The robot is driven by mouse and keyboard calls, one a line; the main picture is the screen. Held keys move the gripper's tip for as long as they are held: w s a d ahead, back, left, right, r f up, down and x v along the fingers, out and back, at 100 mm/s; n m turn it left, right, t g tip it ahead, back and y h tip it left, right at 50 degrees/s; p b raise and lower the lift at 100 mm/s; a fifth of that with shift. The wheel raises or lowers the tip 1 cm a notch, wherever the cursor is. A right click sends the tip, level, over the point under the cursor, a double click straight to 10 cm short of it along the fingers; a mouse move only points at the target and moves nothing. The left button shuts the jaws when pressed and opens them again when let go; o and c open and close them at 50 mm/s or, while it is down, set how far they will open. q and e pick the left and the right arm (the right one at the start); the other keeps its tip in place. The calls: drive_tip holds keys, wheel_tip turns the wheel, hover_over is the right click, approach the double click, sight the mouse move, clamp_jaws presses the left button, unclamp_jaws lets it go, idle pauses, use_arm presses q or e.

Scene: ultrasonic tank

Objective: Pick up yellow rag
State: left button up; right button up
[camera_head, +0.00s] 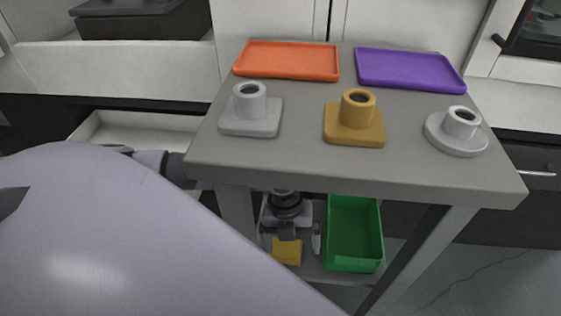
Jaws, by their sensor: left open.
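The yellow rag (287,252) lies on the lower shelf of the grey table, under the tabletop. It shows as a small yellow patch, partly covered by my gripper. My left gripper (289,238) is under the tabletop, just above the rag in the picture, with its fingers apart on either side of it. I cannot tell whether it touches the rag. My right gripper is not in view.
A green bin (354,235) stands right beside my left gripper on the lower shelf (318,276). The grey tabletop (300,158) overhangs it. On top are an orange tray (287,62), a purple tray (410,70), and white, ochre (355,125) and light grey fittings.

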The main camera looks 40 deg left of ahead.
sight(285, 247)
use_arm(q)
drive_tip(key=a, duration=0.1)
drive_tip(key=y, duration=0.1)
drive_tip(key=a+y, duration=0.1)
drive_tip(key=shift+w+a+f+t, duration=0.25)
drive_tip(key=shift+w+a+t, duration=0.05)
drive_tip(key=shift+w+t, duration=0.1)
drive_tip(key=shift+a+f+b, duration=0.1)
drive_tip(key=shift+f+b, duration=0.5)
drive_tip(key=shift+f, duration=0.15)
drive_tip(key=f, duration=0.1)
drive_tip(key=f+b, duration=0.1)
drive_tip(key=f, duration=0.1)
drive_tip(key=f+b, duration=0.1)
drive_tip(key=f, duration=0.1)
drive_tip(key=shift+w, duration=0.25)
drive_tip(key=shift+f, duration=0.25)
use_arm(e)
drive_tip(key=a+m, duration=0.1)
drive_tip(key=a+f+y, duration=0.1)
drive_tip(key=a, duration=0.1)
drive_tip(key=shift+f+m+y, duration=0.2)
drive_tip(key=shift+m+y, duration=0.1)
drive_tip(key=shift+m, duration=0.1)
use_arm(q)
drive_tip(key=shift+c, duration=0.3)
drive_tip(key=c, duration=0.7)
